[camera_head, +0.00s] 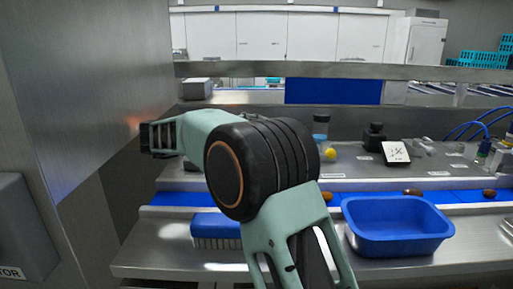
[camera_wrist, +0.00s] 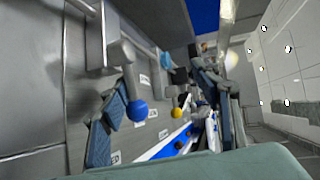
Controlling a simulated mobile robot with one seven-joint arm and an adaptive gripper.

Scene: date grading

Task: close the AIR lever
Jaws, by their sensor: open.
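Two ball-ended levers show in the wrist view, which is turned on its side. One has a grey arm with a blue ball knob (camera_wrist: 137,111); the other has a yellow ball knob (camera_wrist: 177,113). Small white labels lie near them, too small to read, so I cannot tell which is the AIR lever. The head view shows a yellow ball knob (camera_head: 330,154) on the back counter; no blue knob shows there. My gripper (camera_head: 147,137) is at the left, open, its dark end pointing left towards the steel panel, touching neither knob. Its fingers are hard to make out.
A blue tub (camera_head: 397,245) and a blue brush (camera_head: 213,242) stand on the front ledge. Behind them runs a blue belt (camera_head: 350,187) with a few dates. A steel panel (camera_head: 85,90) stands close at left. A black-capped bottle (camera_head: 374,140) and a small sign (camera_head: 396,152) stand at the back.

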